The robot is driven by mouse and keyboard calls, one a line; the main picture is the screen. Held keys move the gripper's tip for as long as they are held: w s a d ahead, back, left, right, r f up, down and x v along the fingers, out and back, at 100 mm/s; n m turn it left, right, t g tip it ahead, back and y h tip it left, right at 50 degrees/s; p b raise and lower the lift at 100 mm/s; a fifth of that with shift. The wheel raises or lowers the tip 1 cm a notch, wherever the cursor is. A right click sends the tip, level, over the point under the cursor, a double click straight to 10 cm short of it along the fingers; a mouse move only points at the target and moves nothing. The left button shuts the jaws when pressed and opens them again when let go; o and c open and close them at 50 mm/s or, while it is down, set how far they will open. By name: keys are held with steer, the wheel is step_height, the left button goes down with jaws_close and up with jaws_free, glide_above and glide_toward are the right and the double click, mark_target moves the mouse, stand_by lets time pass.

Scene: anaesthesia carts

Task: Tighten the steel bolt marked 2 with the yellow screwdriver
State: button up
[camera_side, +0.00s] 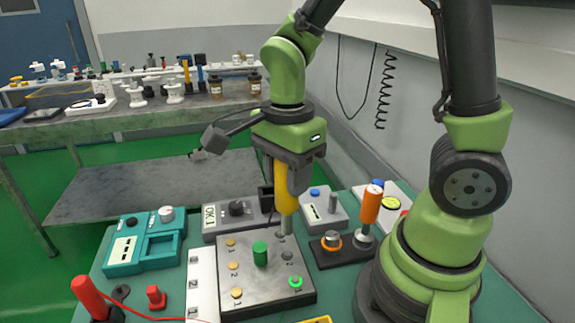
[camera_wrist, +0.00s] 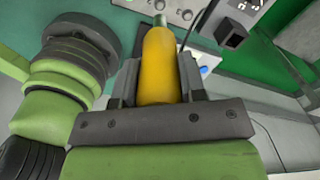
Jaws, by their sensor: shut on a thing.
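My gripper (camera_side: 284,180) points down and is shut on the yellow screwdriver (camera_side: 286,195). The wrist view shows its yellow handle (camera_wrist: 160,65) between the fingers, with the grey shaft (camera_wrist: 160,19) beyond. The screwdriver is upright, tip down, over the back right of the grey metal plate (camera_side: 262,292). The steel bolt marked 2 (camera_side: 287,255) is in the plate's right column, behind the green-ringed bolt marked 1 (camera_side: 295,282). In the side view the tip appears behind bolt 2, near the rearmost steel bolt (camera_side: 280,237); I cannot tell whether it touches anything.
A green knob (camera_side: 260,253) stands mid-plate, with several brass bolts on the left. Beside the plate are a black holder with an orange-handled tool (camera_side: 371,204), a grey OK1 box (camera_side: 237,211) and a teal device (camera_side: 143,240). A red-handled tool (camera_side: 91,296) stands front left.

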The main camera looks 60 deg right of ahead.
mark_target(287, 204)
steer(key=shift+f, duration=2.55)
steer(key=shift+f, duration=0.25)
steer(key=shift+r, duration=3.05)
